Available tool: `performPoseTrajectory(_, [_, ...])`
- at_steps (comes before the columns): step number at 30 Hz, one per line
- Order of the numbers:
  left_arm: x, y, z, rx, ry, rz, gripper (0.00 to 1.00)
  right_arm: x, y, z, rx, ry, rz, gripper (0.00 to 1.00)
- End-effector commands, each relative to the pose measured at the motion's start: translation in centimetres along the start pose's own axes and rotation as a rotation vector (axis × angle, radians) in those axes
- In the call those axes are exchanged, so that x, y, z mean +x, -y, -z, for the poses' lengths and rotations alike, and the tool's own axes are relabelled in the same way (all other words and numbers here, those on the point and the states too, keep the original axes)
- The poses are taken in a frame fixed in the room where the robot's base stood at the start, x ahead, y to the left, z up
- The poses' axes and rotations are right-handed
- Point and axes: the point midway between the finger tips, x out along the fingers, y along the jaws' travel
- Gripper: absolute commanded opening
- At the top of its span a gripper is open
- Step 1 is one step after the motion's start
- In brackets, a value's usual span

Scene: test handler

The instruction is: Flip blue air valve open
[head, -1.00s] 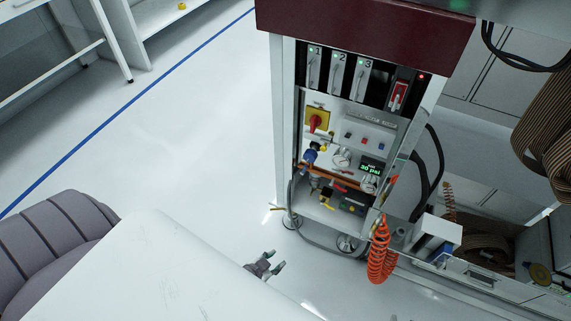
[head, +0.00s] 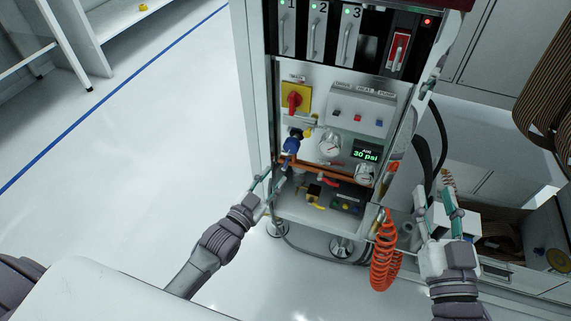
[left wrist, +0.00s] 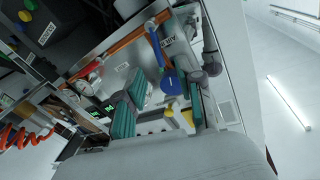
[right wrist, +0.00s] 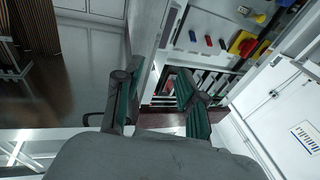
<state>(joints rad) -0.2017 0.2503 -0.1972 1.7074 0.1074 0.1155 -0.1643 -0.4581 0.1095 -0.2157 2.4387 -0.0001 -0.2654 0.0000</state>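The blue air valve (head: 291,143) sits at the left side of the machine's panel, above a copper pipe. In the left wrist view, a blue lever and round blue body (left wrist: 172,83) appear between my finger outlines. My left gripper (head: 269,184) is open, just below and left of the valve; I see no contact. Its spread fingers also show in the left wrist view (left wrist: 160,108). My right gripper (head: 435,205) is open and empty, right of the orange coiled hose. Its fingers stand apart in the right wrist view (right wrist: 155,100).
A red and yellow rotary switch (head: 295,99) is above the valve. Gauges (head: 330,144) and a 30 psi display (head: 366,153) are to its right. The copper pipe (head: 335,173) crosses below. The orange coiled hose (head: 385,255) hangs at the front right. The floor at left is clear.

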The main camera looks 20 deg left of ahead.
Motion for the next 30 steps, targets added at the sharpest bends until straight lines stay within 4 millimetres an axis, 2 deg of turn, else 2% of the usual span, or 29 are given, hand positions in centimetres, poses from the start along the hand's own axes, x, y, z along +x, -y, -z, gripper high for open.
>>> performPoseTrajectory(1, [1.2, -0.1, -0.2, -0.001, -0.003, 0.001, 0.37, 0.0, 0.2, 0.7, 0.002, -0.064, 0.004, 0.4])
performPoseTrajectory(6, [4.2, -0.1, -0.2, -0.001, -0.001, 0.0, 0.37, -0.4, 0.6, 4.3, 0.009, -0.277, 0.015, 0.4])
performPoseTrajectory(12, [6.5, -0.1, -0.2, -0.001, 0.001, 0.0, 0.37, -1.4, 1.0, 7.1, 0.016, -0.455, 0.023, 0.4])
performPoseTrajectory(18, [7.3, -0.1, -0.1, -0.001, 0.002, -0.001, 0.37, -2.0, 1.1, 8.3, 0.019, -0.529, 0.026, 0.4])
performPoseTrajectory(26, [7.3, -0.1, -0.1, -0.001, 0.002, -0.001, 0.37, -2.0, 1.1, 8.4, 0.019, -0.533, 0.026, 0.4])
performPoseTrajectory(30, [7.3, -0.1, -0.1, -0.001, 0.002, -0.001, 0.14, -2.0, 1.1, 8.4, 0.019, -0.532, 0.026, 0.4])
